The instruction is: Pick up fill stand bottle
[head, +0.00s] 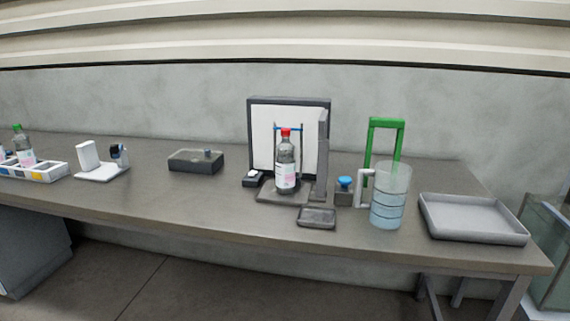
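A bottle (285,168) with a red cap and a white and pink label stands upright on the dark base of a fill stand (252,135) near the middle of the table. The stand has a white back panel in a dark frame and a grey upright on its right. A thin blue bar shows behind the bottle's cap. Neither of my grippers is in the head view, and nothing touches the bottle but the stand.
A clear jug (388,205) with bluish liquid and a green frame (386,123) stand right of the bottle. A grey tray (472,234) is at the right end. A small dark tray (317,218) lies in front. A rack (48,174) is far left. The left-front table is clear.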

